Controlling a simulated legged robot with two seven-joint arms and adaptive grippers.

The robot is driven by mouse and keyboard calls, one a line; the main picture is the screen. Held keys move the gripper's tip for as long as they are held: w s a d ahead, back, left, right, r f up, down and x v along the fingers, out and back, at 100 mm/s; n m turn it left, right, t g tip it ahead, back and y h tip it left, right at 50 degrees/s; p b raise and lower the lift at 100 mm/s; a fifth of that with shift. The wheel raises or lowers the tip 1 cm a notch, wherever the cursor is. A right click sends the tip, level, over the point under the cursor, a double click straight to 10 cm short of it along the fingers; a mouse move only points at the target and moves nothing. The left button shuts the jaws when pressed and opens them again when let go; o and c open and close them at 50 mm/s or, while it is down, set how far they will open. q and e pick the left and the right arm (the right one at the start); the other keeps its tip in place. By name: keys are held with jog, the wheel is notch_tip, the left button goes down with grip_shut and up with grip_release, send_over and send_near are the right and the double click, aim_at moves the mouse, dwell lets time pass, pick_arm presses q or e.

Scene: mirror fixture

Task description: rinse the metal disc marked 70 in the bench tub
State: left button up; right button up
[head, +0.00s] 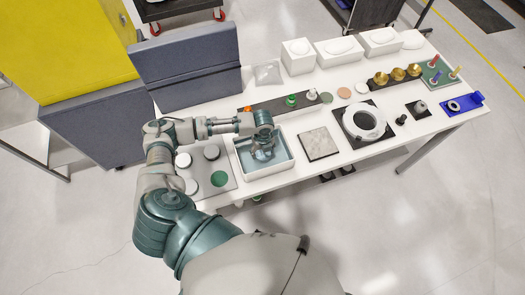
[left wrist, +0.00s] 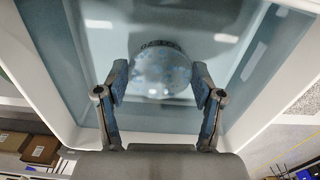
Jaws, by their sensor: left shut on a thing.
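My left gripper (head: 263,147) reaches down into the white bench tub (head: 244,169), which holds bluish water. In the left wrist view the fingers are shut on the edges of a round, shiny metal disc (left wrist: 160,75), which mirrors a blue speckled pattern. My right gripper is out of view.
A grey board (head: 202,176) left of the tub carries several pale discs and a green round spot (head: 219,178). A marble-like plate (head: 318,144) and a ring fixture (head: 364,122) stand right of the tub. Small bottles (head: 291,100) stand behind it. A grey partition (head: 190,65) rises at back left.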

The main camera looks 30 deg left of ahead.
pick_arm(q)
jog(key=shift+r+p, duration=0.35)
jog(key=shift+r, duration=4.05)
notch_tip(320, 180, up, 4)
